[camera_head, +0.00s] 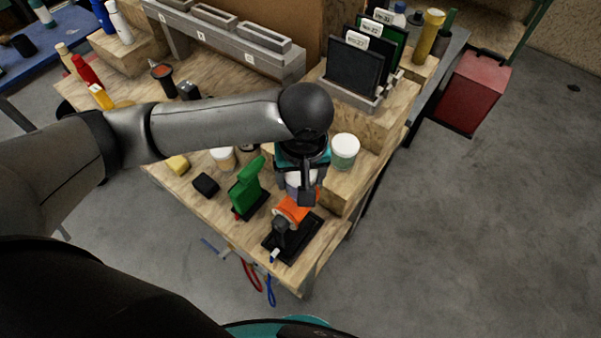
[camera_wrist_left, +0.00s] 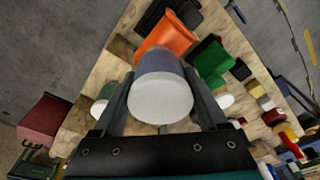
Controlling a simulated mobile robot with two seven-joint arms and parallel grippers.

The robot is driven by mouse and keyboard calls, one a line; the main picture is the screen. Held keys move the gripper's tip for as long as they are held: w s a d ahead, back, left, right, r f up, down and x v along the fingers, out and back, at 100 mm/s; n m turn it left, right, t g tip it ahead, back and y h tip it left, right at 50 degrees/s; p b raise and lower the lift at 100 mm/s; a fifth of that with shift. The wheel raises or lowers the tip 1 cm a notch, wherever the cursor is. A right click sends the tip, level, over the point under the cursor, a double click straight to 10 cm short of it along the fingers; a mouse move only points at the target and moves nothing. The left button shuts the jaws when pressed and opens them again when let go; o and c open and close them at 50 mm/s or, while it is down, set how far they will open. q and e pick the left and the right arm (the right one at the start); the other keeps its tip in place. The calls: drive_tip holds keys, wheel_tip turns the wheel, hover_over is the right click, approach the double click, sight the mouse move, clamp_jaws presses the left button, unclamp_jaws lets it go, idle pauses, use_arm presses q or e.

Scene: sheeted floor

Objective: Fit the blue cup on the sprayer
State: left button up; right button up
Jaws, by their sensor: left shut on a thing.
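My left gripper (camera_head: 308,186) is shut on the blue cup. In the left wrist view the cup (camera_wrist_left: 162,95) sits between the two fingers, its whitish round end towards the camera and its blue-grey side beyond. In the head view the gripper mostly hides it. The sprayer has an orange body (camera_head: 291,211) and black parts, and stands on a black base (camera_head: 302,247) at the bench's near corner. It also shows just beyond the cup in the left wrist view (camera_wrist_left: 168,36). The cup's far end overlaps the orange body; I cannot tell whether they touch. My right gripper is out of view.
A green tool (camera_head: 246,188) on a black base stands left of the sprayer. A black block (camera_head: 206,184) lies further left. Red and blue loops hang at the bench's front edge.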

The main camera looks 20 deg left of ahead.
use_arm(q)
drive_tip(key=shift+p, duration=0.65)
idle(0.7)
drive_tip(key=o, duration=1.4)
drive_tip(key=shift+r, duration=0.1)
wheel_tip(320, 180, up, 5)
drive_tip(key=p, duration=0.6)
drive_tip(key=shift+r+p, duration=0.2)
drive_tip(key=shift+p, duration=0.2)
drive_tip(key=shift+r, duration=1.2)
clamp_jaws()
